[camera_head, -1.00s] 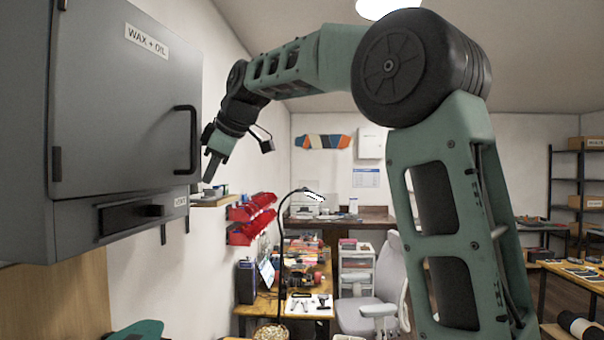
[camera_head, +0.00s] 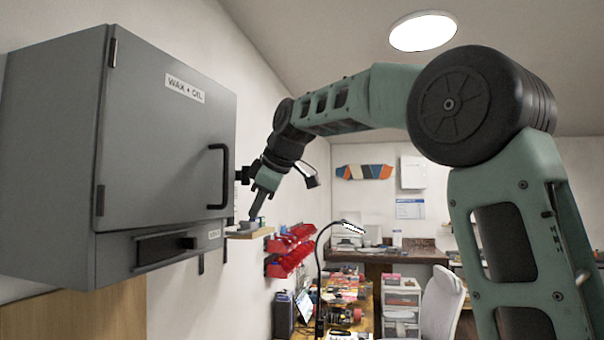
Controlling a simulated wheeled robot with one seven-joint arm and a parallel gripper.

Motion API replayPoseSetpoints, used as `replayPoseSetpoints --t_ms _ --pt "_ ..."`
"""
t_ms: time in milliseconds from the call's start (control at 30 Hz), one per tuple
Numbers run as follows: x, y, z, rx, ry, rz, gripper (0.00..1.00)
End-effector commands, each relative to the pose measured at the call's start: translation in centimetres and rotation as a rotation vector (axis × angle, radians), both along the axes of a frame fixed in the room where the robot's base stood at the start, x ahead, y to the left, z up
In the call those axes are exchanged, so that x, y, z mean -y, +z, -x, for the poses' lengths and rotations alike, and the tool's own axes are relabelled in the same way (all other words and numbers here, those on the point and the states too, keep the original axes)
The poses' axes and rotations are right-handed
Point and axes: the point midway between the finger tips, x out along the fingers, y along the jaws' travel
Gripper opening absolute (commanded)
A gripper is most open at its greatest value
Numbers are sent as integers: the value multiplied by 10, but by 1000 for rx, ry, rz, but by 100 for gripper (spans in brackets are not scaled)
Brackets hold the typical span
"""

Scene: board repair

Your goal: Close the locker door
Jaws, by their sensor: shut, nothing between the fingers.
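The grey locker (camera_head: 50,150) hangs on the left wall. Its door (camera_head: 165,135) carries a "WAX + OIL" label, hinges on its left edge and a black bar handle (camera_head: 219,178) near its right edge. The door looks flush with the locker front, but I cannot tell from this angle whether a small gap remains at the right edge. My gripper (camera_head: 254,213) is shut and empty. It points downward to the right of the handle, apart from it in the picture, with a small wall shelf behind its tips.
Below the door is a grey section with a dark recessed slot (camera_head: 165,248). A small wooden shelf (camera_head: 250,233) and red bins (camera_head: 290,250) line the wall beyond. A workbench with a black lamp (camera_head: 319,270) and a pale chair (camera_head: 442,305) stand further back.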

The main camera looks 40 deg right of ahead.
Motion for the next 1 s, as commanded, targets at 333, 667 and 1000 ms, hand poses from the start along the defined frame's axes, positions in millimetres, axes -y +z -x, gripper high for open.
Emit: replayPoseSetpoints --t_ms 333,667,1000 --pt "21 28 6 2 -2 1 0" --pt "48 67 16 2 -4 0 0" --pt "49 56 28 25 38 -108 0"
